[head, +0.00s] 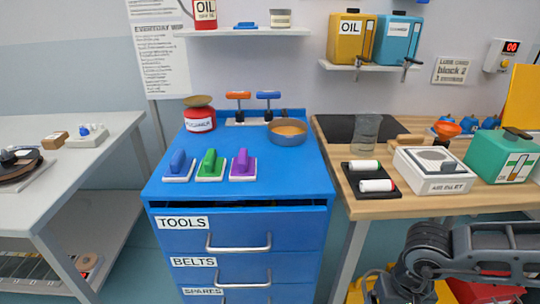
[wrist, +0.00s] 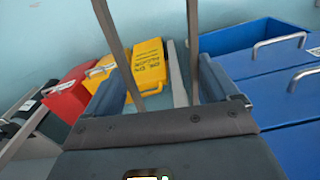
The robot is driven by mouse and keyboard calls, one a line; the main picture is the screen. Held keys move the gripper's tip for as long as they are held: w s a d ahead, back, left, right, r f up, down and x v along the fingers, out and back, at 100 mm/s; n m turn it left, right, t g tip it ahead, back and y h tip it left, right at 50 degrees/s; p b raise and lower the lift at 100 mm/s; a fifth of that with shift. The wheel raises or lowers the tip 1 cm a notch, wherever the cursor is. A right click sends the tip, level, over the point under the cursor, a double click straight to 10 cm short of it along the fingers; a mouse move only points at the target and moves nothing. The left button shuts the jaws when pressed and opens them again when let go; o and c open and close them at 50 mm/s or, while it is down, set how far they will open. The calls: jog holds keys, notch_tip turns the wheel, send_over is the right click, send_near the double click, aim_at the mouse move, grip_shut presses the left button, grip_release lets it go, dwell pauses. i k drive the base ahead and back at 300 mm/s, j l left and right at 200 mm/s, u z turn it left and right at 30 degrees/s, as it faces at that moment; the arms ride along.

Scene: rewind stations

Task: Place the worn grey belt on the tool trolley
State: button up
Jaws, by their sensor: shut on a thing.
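The blue tool trolley (head: 290,185) stands in the middle of the head view, with drawers labelled TOOLS, BELTS and SPARES. Its side and drawer handles show at the right of the wrist view (wrist: 285,90). My gripper (wrist: 160,88) is shut on the worn grey belt (wrist: 118,45), whose two grey-brown strips run up out of the wrist view. The rest of the belt is out of view or hidden. In the head view my dark arm is low at the right, in front of the wooden bench, and the belt cannot be made out there.
On the trolley top stand several handled blocks, including a green one (head: 210,165), a red tin (head: 200,120) and a pan (head: 288,132). Its front right is bare. A wooden bench (head: 420,205) stands right, a grey table (head: 75,175) left. Yellow (wrist: 150,70) and red bins (wrist: 68,98) stand low.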

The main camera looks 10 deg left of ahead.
aim_at(219, 147)
jog(key=k+j, duration=0.1)
jog(key=j, duration=0.45)
jog(key=k+j+u, duration=0.1)
jog(key=j, duration=0.45)
jog(key=k+j, duration=0.1)
jog(key=j, duration=1)
jog(key=k+u, duration=0.05)
